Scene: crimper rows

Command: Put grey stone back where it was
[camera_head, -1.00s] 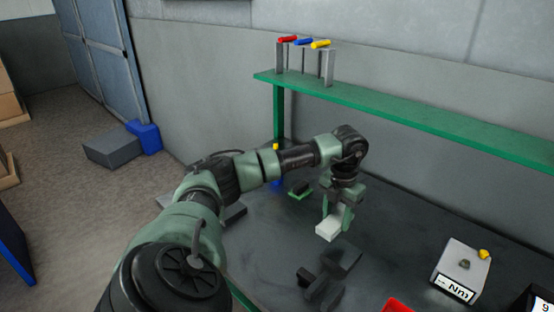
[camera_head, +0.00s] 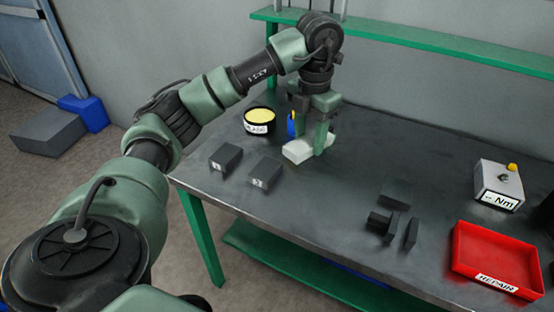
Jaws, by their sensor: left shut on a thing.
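My left gripper (camera_head: 318,141) is shut on a pale grey-white block (camera_head: 298,151), which looks like the grey stone. The block is held at or just above the dark table top (camera_head: 330,205); I cannot tell whether it touches. Two dark grey blocks with small white labels, one (camera_head: 226,157) and another (camera_head: 265,171), lie to the left of and nearer than the held block. My right gripper is not in view.
A black tub with yellow contents (camera_head: 260,119) and a blue item (camera_head: 292,126) stand close behind the held block. Several dark blocks (camera_head: 380,222) lie to the right. A red tray (camera_head: 494,258) and a torque meter box (camera_head: 498,184) are farther right. A green shelf (camera_head: 420,41) runs behind.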

